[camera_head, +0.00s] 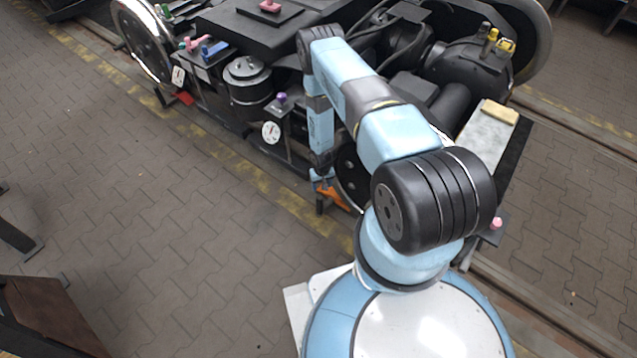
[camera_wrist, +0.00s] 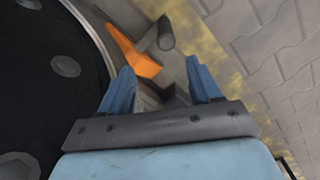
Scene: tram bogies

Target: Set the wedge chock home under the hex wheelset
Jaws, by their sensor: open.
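An orange wedge chock (camera_head: 333,197) lies on the ground by the near wheel (camera_head: 352,170) of the bogie. The wedge also shows in the wrist view (camera_wrist: 138,52), beside the curved rim of a dark bolted wheel (camera_wrist: 55,75). A dark grey round grip (camera_wrist: 165,36) stands at the wedge's outer end. My gripper (camera_wrist: 160,78) is open and empty, its two blue fingers pointing toward the wedge and grip, apart from them. In the head view my gripper (camera_head: 321,178) is low, just above the wedge. No hex mark on this wheel is clear.
A red block (camera_head: 184,99) lies by the far left wheel (camera_head: 140,38). The bogie frame (camera_head: 245,28) with several coloured knobs and dials stands close to my arm. Open paving (camera_head: 150,220) lies left of the yellow floor line.

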